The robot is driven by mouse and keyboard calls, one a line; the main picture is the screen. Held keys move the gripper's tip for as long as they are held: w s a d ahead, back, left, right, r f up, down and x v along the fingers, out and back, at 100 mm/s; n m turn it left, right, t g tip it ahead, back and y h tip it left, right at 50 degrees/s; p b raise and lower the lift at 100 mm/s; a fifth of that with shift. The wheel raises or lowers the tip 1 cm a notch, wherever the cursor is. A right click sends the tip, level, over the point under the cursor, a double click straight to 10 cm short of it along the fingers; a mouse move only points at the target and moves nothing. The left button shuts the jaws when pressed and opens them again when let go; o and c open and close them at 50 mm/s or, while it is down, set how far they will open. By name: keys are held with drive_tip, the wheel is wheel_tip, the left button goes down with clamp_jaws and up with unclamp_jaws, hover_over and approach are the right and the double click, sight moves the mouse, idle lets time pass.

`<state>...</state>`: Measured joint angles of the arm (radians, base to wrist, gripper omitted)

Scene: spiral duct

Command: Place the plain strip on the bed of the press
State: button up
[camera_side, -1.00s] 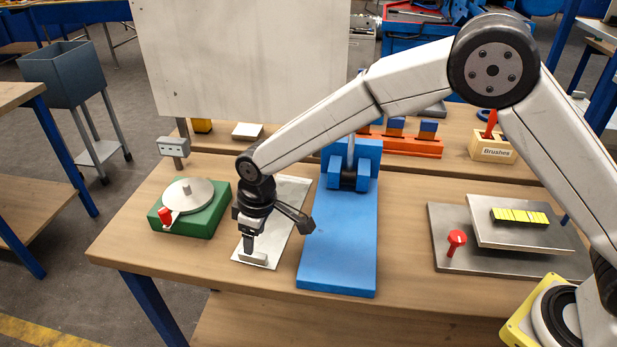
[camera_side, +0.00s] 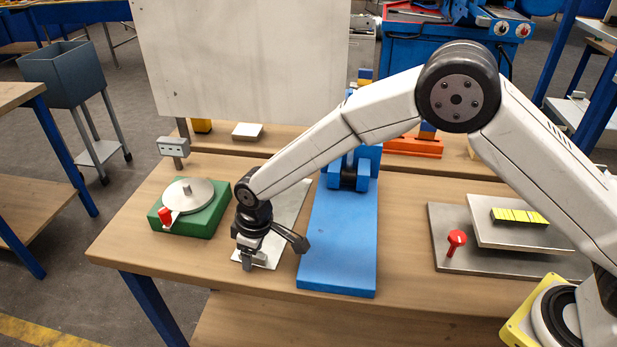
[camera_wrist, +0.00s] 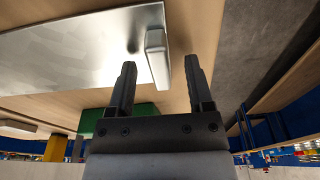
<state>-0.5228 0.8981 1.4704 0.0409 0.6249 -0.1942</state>
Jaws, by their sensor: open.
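The plain strip (camera_side: 292,205) is a flat, pale metal sheet lying on the bench, left of the blue bed (camera_side: 338,245) with its blue upright unit (camera_side: 358,165), which looks like the press. In the wrist view the strip (camera_wrist: 85,55) is shiny and bare, with a small pale block (camera_wrist: 157,55) at its near end. My gripper (camera_side: 247,262) is low over that end, hiding part of it in the side view. In the wrist view my gripper (camera_wrist: 159,63) is open, and the block shows between its fingertips. Contact cannot be told.
A green base with a round metal disc (camera_side: 188,191) and red knob stands left of the strip. A grey plate (camera_side: 450,210) with a red-topped pin (camera_side: 456,240) and a yellow-striped raised plate lies at right. A white panel (camera_side: 245,60) stands behind.

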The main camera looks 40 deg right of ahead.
clamp_jaws()
drive_tip(key=shift+r, duration=0.15)
wheel_tip(320, 180, up, 18)
idle(1.0)
idle(0.5)
